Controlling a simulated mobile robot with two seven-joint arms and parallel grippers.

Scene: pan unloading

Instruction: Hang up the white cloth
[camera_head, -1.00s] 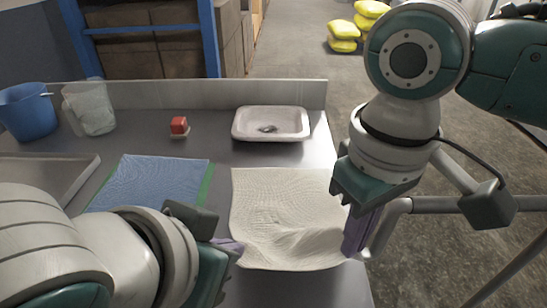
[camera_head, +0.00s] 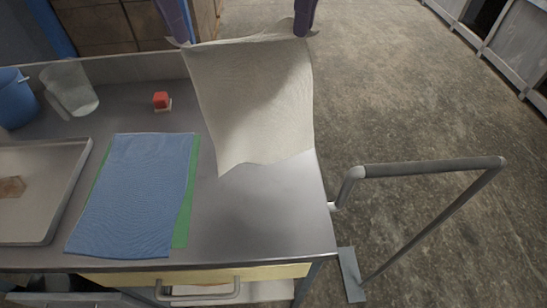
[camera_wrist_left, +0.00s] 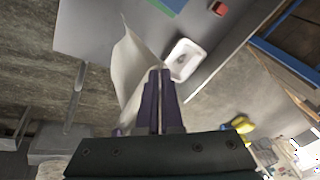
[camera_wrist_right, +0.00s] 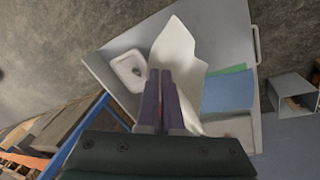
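The white cloth (camera_head: 252,95) hangs from both grippers by two upper corners in the head view. Its lower part hangs in front of the far right of the table; I cannot tell whether its lower edge touches the top. My left gripper (camera_head: 181,38) is shut on the left corner and my right gripper (camera_head: 303,30) on the right corner. The cloth also shows in the left wrist view (camera_wrist_left: 129,75) and the right wrist view (camera_wrist_right: 175,48). A grey metal rail (camera_head: 430,168) sticks out from the table's right side, with no cloth on it.
A blue cloth (camera_head: 138,190) lies over a green one (camera_head: 183,215). A metal tray (camera_head: 55,235), a blue bucket (camera_head: 14,100), a clear container (camera_head: 72,88) and a red block (camera_head: 160,100) are on the table. A white basin (camera_wrist_left: 184,62) stands behind the cloth. The table's front right is bare.

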